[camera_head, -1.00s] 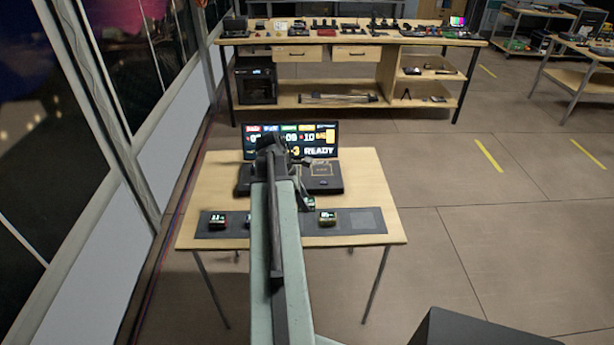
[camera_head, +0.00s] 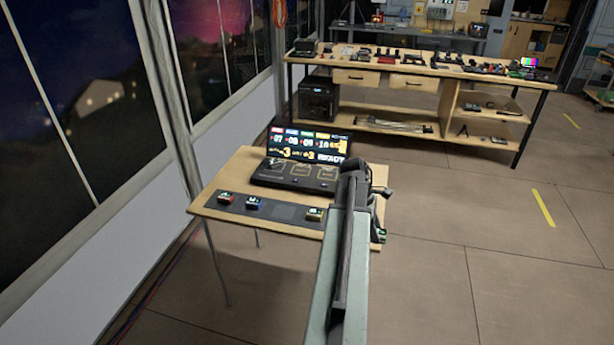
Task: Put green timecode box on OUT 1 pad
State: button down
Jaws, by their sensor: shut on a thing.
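No box is visible on the pads.
A dark mat (camera_head: 284,212) along the table's front holds a red box (camera_head: 225,198), a blue box (camera_head: 253,203) and a yellow box (camera_head: 314,214). Windows line the left. A long wooden workbench (camera_head: 420,85) stands behind. Floor at the right is clear.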

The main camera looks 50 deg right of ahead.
aim_at(301, 171)
jog(key=z, duration=0.65)
jog(key=i, duration=1.6)
jog(key=u, duration=0.65)
